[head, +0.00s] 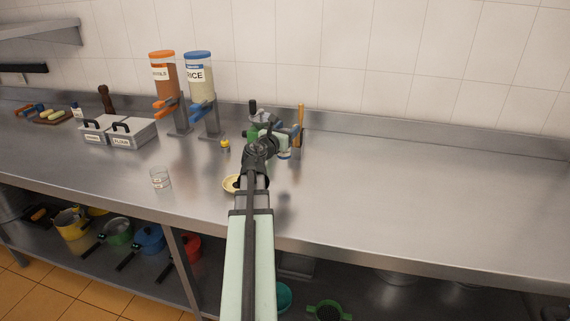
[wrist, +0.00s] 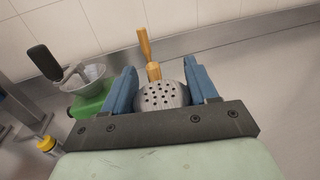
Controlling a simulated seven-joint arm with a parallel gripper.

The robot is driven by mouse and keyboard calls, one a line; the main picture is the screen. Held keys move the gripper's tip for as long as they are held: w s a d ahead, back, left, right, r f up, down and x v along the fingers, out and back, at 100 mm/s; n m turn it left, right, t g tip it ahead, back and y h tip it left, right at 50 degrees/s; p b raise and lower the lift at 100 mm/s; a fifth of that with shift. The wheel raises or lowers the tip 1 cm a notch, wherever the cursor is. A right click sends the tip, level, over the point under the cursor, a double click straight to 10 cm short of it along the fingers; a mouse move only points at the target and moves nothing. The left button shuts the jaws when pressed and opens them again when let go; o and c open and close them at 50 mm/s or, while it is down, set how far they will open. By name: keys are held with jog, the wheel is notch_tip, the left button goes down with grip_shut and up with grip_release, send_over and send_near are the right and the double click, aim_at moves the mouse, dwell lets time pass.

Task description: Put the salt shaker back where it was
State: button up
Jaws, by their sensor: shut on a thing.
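The salt shaker shows in the wrist view as a round grey metal cap with dark holes (wrist: 162,95). It sits between the two blue fingers of my gripper (wrist: 163,92), which is shut on it. Its body is hidden below the cap. In the head view my gripper (head: 286,154) is over the steel counter, right of the green device, and the arm hides most of what it holds. I cannot tell whether the shaker touches the counter.
A green device with a metal bowl (wrist: 90,85) stands left of my gripper. A wooden-handled tool (wrist: 147,50) stands behind. The counter's right side (head: 430,200) is clear.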

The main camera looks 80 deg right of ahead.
aim_at(280, 156)
jog(key=shift+f, duration=4.25)
jog(key=shift+f, duration=0.15)
jog(key=o, duration=1.1)
jog(key=v, duration=0.7)
jog(key=shift+w+a, duration=0.1)
jog(key=shift+a, duration=0.2)
